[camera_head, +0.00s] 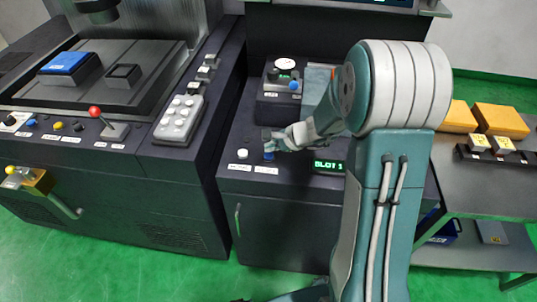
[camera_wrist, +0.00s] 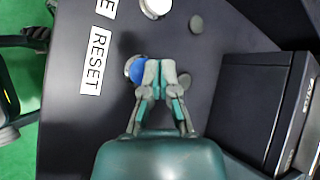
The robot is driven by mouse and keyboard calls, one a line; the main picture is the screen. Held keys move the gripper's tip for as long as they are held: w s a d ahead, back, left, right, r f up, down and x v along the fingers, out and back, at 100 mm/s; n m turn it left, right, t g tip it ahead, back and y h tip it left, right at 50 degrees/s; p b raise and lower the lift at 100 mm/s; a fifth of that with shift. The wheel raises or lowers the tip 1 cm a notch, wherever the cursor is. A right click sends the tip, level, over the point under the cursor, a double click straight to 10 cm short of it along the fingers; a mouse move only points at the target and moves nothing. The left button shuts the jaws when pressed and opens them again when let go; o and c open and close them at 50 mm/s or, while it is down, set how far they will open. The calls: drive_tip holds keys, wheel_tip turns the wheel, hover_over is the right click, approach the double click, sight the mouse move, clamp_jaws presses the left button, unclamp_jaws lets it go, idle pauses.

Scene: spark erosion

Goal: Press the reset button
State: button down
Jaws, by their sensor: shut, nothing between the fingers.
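The blue reset button (camera_wrist: 139,68) sits in a pale ring on the dark console top, beside the RESET label (camera_wrist: 95,62) in the wrist view. In the head view the blue button (camera_head: 268,156) is at the console's front edge. My gripper (camera_wrist: 160,70) is shut and empty. Its fingertips overlap the right side of the button in the wrist view and hide part of it. In the head view my gripper (camera_head: 272,144) is just above and behind the button. I cannot tell whether they touch.
A white button (camera_head: 242,154) is left of the blue one. A control box (camera_head: 278,108) with a dial stands behind my gripper. A green display (camera_head: 328,166) is to the right. A machine with a red-knobbed lever (camera_head: 95,112) stands at left.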

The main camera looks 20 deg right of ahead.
sight(270, 155)
drive_tip(key=shift+r, duration=2.4)
drive_tip(key=s+r+n+h, duration=0.2)
drive_tip(key=s+r+n, duration=0.3)
drive_tip(key=s, duration=0.4)
drive_tip(key=s+r+n+h, duration=0.2)
drive_tip(key=s+r+n, duration=0.2)
drive_tip(key=s, duration=0.5)
drive_tip(key=s+r+n+h, duration=0.3)
drive_tip(key=s+r+n, duration=0.2)
drive_tip(key=s+n, duration=0.3)
drive_tip(key=shift+s+a+r, duration=0.25)
drive_tip(key=shift+s+r, duration=0.05)
drive_tip(key=shift+s, duration=0.15)
